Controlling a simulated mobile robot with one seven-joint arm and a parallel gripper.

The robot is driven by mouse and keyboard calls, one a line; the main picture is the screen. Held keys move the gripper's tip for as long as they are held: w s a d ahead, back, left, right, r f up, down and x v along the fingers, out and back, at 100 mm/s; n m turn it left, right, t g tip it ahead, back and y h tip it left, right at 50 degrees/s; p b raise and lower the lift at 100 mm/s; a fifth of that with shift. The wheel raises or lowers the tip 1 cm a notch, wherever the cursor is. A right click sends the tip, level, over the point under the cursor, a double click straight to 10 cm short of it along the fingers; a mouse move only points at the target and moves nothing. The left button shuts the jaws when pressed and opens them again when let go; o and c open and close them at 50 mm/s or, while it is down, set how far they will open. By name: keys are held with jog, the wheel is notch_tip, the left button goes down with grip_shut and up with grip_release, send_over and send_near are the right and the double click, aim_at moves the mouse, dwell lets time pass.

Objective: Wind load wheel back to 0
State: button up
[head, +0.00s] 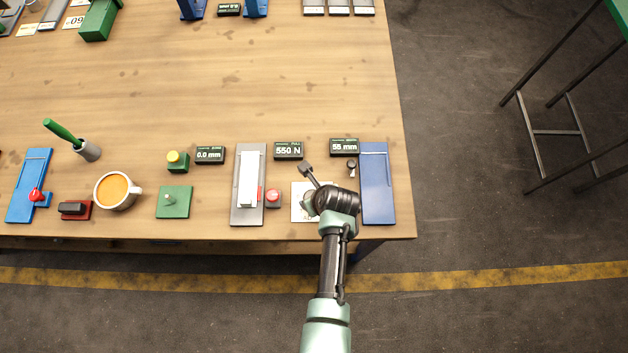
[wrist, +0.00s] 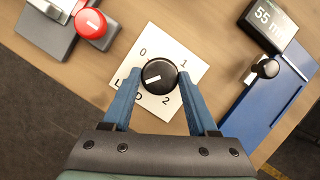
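The load wheel (wrist: 160,75) is a round black knob with a white pointer mark, on a white plate (wrist: 150,42) marked 0, 1, 2 and a partly hidden word like LOAD. The mark points to the lower left, away from the 0 at the upper left. My gripper (wrist: 158,76) is open, with one blue finger on each side of the knob. Contact with it cannot be made out. In the head view my gripper (head: 318,192) is over the plate (head: 298,202) and my wrist hides the knob. A display (head: 289,150) reads 550 N.
A grey fixture (head: 238,210) and a red button (head: 273,196) are left of the plate. A blue fixture (head: 377,200) with a small black knob (head: 351,167) and a 55 mm display (head: 344,147) is close on the right. An orange-filled cup (head: 117,190) stands further left.

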jog(key=c, duration=0.6)
